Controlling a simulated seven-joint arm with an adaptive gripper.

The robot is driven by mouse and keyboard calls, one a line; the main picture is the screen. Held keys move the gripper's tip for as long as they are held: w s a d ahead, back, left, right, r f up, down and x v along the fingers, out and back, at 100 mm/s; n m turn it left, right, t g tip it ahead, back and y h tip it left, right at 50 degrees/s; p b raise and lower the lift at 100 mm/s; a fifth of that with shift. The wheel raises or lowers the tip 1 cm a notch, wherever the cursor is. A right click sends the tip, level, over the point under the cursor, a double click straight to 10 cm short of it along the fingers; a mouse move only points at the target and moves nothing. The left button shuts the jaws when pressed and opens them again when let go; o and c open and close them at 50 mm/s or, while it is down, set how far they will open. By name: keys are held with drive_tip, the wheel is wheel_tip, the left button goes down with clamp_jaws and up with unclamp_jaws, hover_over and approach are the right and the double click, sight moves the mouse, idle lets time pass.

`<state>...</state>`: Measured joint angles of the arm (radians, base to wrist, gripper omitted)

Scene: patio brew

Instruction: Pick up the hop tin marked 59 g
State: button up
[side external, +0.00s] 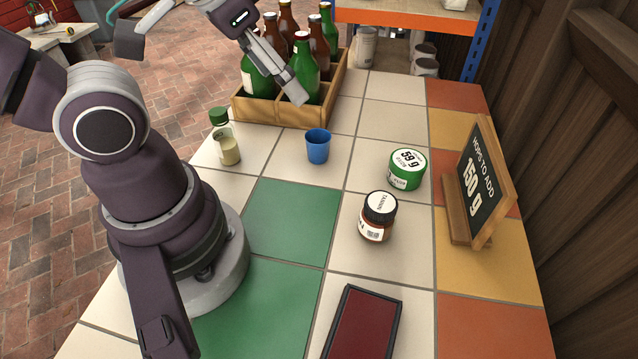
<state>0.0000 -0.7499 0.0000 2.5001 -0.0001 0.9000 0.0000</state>
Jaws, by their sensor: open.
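The hop tin marked 59 g (406,169) is a short round tin with a green side and a white label on its lid. It stands upright on the tiled table, right of the blue cup. My gripper (291,92) is in the air near the bottle crate, up and to the left of the tin and well apart from it. It is open, and I see nothing between its fingers. Its fingers partly cover the green bottles behind.
A brown TANNIN jar (377,216) stands just in front of the tin. A blue cup (317,146), a vial with a green cap (225,137), a wooden crate (275,112) of bottles, a dark red-topped box (362,325) and a "150 g" sign (480,184) stand around.

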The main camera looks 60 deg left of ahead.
drive_tip(key=o, duration=0.4)
drive_tip(key=shift+c, duration=0.2)
drive_tip(key=w+r+n+g, duration=0.25)
drive_tip(key=w+n, duration=0.25)
drive_tip(key=w, duration=0.3)
drive_tip(key=n+g, duration=0.3)
drive_tip(key=n, duration=0.9)
hover_over(409, 159)
wheel_tip(409, 159, down, 12)
drive_tip(key=shift+w+d+f, duration=0.1)
drive_tip(key=shift+w+d, duration=0.05)
drive_tip(key=shift+n, duration=0.3)
drive_tip(key=f, duration=1)
drive_tip(key=shift+s+f, duration=0.1)
drive_tip(key=shift+s, duration=0.1)
